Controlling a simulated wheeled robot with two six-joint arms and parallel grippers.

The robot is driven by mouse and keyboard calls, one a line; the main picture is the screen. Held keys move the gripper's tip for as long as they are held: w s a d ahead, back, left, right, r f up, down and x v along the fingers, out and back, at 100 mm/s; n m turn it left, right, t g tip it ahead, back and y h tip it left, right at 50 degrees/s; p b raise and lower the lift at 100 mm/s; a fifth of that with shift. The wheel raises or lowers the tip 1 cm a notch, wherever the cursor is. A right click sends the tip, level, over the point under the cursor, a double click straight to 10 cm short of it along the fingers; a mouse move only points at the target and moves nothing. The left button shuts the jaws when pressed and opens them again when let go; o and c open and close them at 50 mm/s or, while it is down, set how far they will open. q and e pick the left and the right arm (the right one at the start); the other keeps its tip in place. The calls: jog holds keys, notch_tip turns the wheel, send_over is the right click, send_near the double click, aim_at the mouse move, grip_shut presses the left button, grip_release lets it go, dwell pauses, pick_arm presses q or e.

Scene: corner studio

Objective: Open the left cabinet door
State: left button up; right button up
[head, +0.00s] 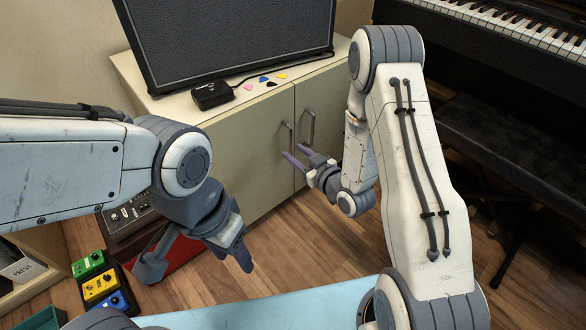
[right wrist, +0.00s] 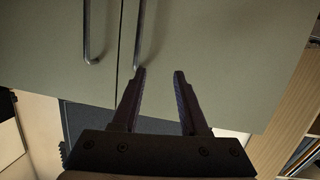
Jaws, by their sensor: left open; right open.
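The cream cabinet's left door (head: 245,160) stands shut beside the right door (head: 335,95), with a narrow seam between them. The left door's bar handle (head: 287,137) is close to the seam; the right door's handle (head: 308,127) is just across it. My right gripper (head: 294,151) is open and empty in front of the doors, by the handles' lower ends. In the right wrist view its open fingers (right wrist: 160,75) lie near a handle (right wrist: 138,40), one fingertip overlapping its end; contact is unclear. My left gripper (head: 197,262) is open and empty, low left of the cabinet.
A black amplifier (head: 230,40), a small black box (head: 212,94) and coloured picks are on the cabinet top. A piano (head: 510,30) and dark bench (head: 510,140) stand right. Coloured pedals (head: 100,285) are lower left. Wood floor (head: 300,235) is clear before the cabinet.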

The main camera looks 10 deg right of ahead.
aim_at(291, 146)
jog(key=s+d+f+m+t+b, duration=0.1)
jog(key=d+f+m+t+b, duration=0.1)
jog(key=d+f+t+b, duration=0.3)
jog(key=w+a+b, duration=0.1)
jog(key=w, duration=0.2)
jog(key=w+a+g+b, duration=0.1)
jog(key=w, duration=0.1)
jog(key=w+a+f+g+b, duration=0.1)
jog(key=w+a, duration=0.1)
jog(key=w, duration=0.1)
jog(key=shift+w+a, duration=0.1)
jog(key=shift+w, duration=0.2)
jog(key=shift+w+a, duration=0.1)
jog(key=shift+w, duration=0.35)
pick_arm(q)
notch_tip(291, 146, down, 10)
jog(key=shift+f, duration=0.2)
pick_arm(e)
grip_shut()
